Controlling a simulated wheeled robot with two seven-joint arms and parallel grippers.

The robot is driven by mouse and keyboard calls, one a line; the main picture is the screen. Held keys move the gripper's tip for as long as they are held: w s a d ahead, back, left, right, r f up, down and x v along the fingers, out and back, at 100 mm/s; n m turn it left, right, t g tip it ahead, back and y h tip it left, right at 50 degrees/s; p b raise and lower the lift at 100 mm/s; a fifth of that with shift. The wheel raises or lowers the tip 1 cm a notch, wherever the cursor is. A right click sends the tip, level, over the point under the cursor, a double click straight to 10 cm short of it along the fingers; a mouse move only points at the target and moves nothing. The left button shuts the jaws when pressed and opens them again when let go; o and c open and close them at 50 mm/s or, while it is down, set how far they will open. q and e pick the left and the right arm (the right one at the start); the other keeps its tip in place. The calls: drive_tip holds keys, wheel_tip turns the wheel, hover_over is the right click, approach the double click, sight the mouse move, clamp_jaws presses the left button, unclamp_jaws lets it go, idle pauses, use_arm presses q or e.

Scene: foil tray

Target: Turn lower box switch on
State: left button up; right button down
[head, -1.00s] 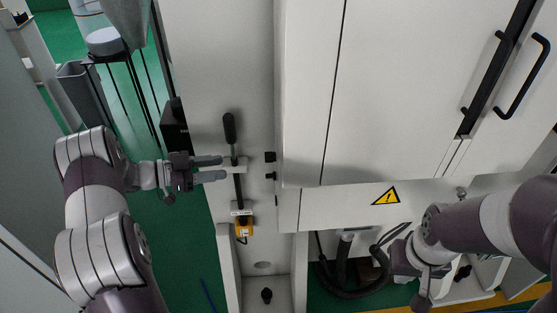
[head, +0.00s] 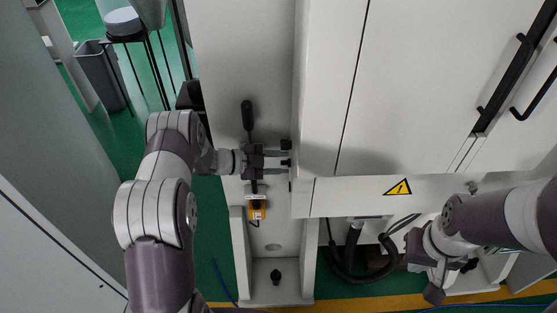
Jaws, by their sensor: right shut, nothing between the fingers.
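A small yellow box (head: 258,212) with a dark top and a white label above it sits low on the pale cabinet's narrow left panel. Two small black knobs, an upper one (head: 286,144) and a lower one (head: 286,162), stick out at the panel's right side, one above the other. I cannot tell which part is the lower box switch. My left gripper (head: 280,161) points right, with its two fingers apart and their tips close to the knobs; contact is unclear. My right gripper (head: 434,293) is shut and empty, low at the right, away from the panel.
A black lever handle (head: 247,115) stands above my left gripper. A yellow warning triangle (head: 398,187) marks the white cabinet. A thick black hose (head: 352,262) hangs below it. A grey bin (head: 100,75) stands at the far left on open green floor.

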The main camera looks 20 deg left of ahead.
use_arm(q)
clamp_jaws()
drive_tip(key=shift+s+f+m+t+h+b, duration=0.2)
drive_tip(key=shift+m+t+b, duration=0.45)
drive_tip(key=shift+m+b, duration=1.5)
drive_tip(key=shift+w+f+m+t+h+b, duration=0.15)
drive_tip(key=shift+m+t+h+b, duration=0.4)
drive_tip(key=shift+b, duration=2.95)
drive_tip(key=shift+s+f+m+t+h+b, duration=0.2)
drive_tip(key=shift+m+t+b, duration=0.5)
drive_tip(key=shift+m+b, duration=1.55)
drive_tip(key=shift+n+b, duration=0.55)
unclamp_jaws()
